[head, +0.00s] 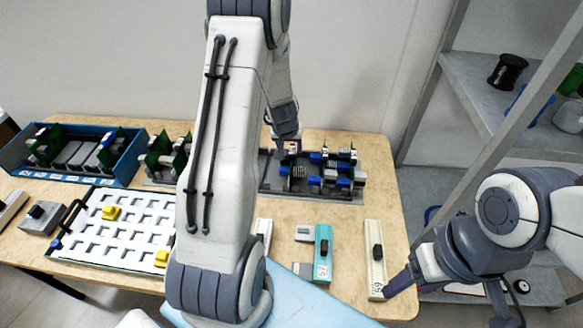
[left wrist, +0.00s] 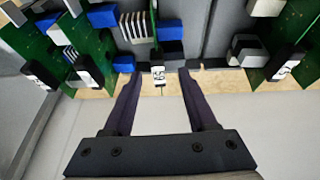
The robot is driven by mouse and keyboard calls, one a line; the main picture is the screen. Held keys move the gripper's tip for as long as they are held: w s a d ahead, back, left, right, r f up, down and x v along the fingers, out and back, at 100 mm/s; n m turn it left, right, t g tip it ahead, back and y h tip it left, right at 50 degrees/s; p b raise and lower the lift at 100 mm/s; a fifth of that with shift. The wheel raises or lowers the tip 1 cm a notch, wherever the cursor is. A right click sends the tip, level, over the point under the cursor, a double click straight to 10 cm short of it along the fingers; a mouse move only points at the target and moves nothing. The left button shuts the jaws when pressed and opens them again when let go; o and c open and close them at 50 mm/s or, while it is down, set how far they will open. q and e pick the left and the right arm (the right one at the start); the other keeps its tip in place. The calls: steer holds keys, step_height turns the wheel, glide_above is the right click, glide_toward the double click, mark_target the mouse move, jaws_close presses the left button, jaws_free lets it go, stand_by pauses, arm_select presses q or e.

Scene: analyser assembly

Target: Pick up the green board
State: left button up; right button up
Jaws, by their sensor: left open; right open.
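Several green boards stand on edge in the left wrist view, one at the left (left wrist: 82,35) and one at the right (left wrist: 285,55). A thin board seen edge-on, with a white numbered tag (left wrist: 158,76), lies between the fingertips of my left gripper (left wrist: 157,72). The fingers are open, one on each side of the tag, and contact is not visible. In the head view my left gripper (head: 287,150) is over the dark grey tray (head: 300,190), partly hidden by my arm. My right gripper (head: 450,308) is open and empty at the lower right.
A blue crate (head: 128,160) with more boards stands at the left. A white slotted panel with yellow blocks (head: 92,232) is in front of it. A teal module (head: 323,255) and a cream module (head: 375,262) lie near the front. Shelves (head: 480,75) stand at the right.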

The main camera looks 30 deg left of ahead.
mark_target(292, 151)
arm_select(q)
steer(key=b+x, duration=0.1)
steer(key=x, duration=0.3)
steer(key=shift+d, duration=0.1)
steer(key=shift+r, duration=0.1)
jaws_close()
step_height(292, 151, up, 10)
steer(key=p, duration=0.9)
steer(key=shift+p, duration=0.35)
steer(key=shift+r, duration=0.2)
